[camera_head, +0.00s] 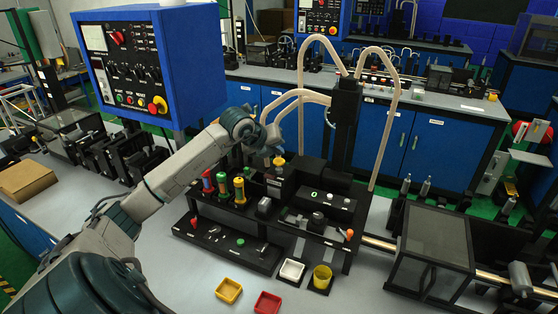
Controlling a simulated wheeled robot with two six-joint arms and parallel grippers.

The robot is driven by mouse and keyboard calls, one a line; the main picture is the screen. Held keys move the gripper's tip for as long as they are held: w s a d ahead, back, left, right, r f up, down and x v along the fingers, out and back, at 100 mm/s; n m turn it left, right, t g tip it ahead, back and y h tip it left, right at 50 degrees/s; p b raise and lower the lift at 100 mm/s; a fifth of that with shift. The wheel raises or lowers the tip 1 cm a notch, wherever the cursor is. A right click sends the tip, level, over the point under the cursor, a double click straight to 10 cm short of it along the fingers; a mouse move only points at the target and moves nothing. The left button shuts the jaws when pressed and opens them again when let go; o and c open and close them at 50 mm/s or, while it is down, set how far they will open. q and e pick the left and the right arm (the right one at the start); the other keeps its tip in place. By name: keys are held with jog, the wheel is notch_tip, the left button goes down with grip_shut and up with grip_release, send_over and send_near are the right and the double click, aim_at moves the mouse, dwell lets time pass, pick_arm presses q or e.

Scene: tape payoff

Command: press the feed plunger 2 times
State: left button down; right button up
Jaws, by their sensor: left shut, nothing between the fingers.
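My left arm reaches in from the left, over the black machine on the bench. My left gripper (274,148) is shut and empty, pointing down at the back of the machine. A small yellow cap (279,161) on a dark block shows just below the fingertips. It may be the feed plunger, but no label can be read at this size. I cannot tell whether the fingertips touch it. Left of it stand posts with red (207,180), green (221,183) and yellow (239,188) parts. My right gripper is not in view.
A blue control box (150,65) hangs at upper left. A tall black column (345,125) with beige hoses stands behind the machine. A front panel (228,240) carries switches.

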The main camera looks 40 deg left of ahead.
aim_at(279, 160)
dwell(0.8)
pick_arm(q)
jog(key=shift+f+b, duration=0.4)
jog(key=shift+b, duration=0.2)
jog(key=shift+f+b, duration=1.3)
jog(key=shift+b, duration=0.1)
dwell(1.0)
jog(key=shift+r, duration=0.1)
jog(key=shift+r+p, duration=0.65)
jog(key=shift+r, duration=0.9)
jog(key=shift+r, duration=0.15)
jog(key=shift+r+p, duration=1.25)
jog(key=shift+r, duration=1.15)
